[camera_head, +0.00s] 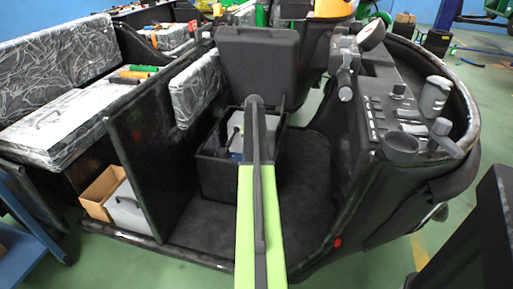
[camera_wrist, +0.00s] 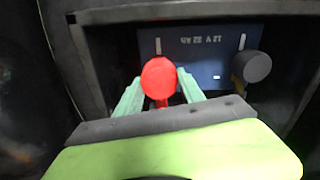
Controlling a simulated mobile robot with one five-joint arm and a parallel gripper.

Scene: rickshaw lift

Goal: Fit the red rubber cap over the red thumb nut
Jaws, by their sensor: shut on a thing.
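In the wrist view my gripper (camera_wrist: 160,82) is shut on the red rubber cap (camera_wrist: 158,74), which shows as a round red shape between the two pale green fingertips. A narrower red part shows just below it, between the fingers. Beyond it is a dark blue battery (camera_wrist: 200,50) with upside-down "12 V" lettering. The red thumb nut cannot be made out; the cap may hide it, and I cannot tell whether they touch. In the head view my green arm reaches toward the open battery box (camera_head: 212,172) and hides the cap and gripper.
A round black knob or cap (camera_wrist: 257,67) stands on the battery to the right. The box's grey rim (camera_wrist: 180,12) runs close around the battery. In the head view the raised black lid (camera_head: 257,62) stands behind the box, with a control panel (camera_head: 385,115) to the right.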

